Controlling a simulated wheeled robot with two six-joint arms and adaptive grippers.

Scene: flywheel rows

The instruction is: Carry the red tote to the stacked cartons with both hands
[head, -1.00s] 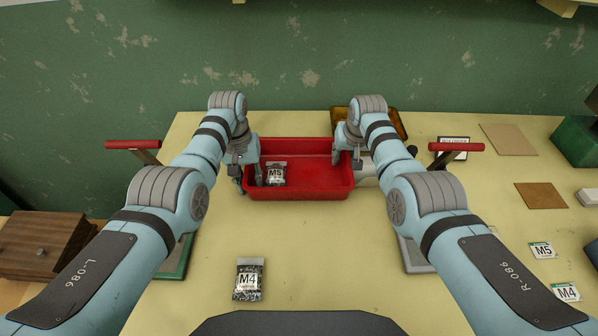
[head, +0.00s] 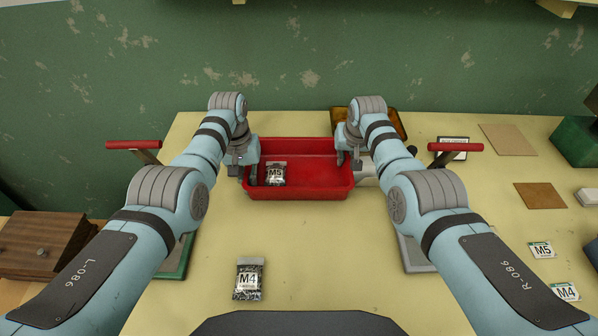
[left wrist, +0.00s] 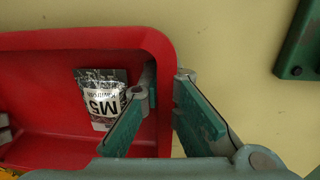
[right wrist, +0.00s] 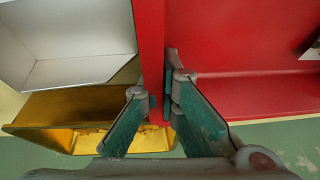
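The red tote (head: 318,192) rests on the pale yellow table, with an M5 packet (head: 275,173) inside it at the left. My left gripper (head: 243,176) straddles the tote's left wall, one finger inside and one outside. In the left wrist view, its fingertips (left wrist: 164,88) close on that wall beside the M5 packet (left wrist: 100,98). My right gripper (head: 349,162) straddles the right wall the same way. In the right wrist view its fingertips (right wrist: 157,88) sit against both sides of the wall. The stacked cartons are not clearly identifiable in these views.
A yellow bin (head: 397,122) stands behind the tote at the right. An M4 packet (head: 248,280) lies in front. Red-handled fixtures stand at left (head: 133,145) and right (head: 456,147). A brown box (head: 42,243) is at far left.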

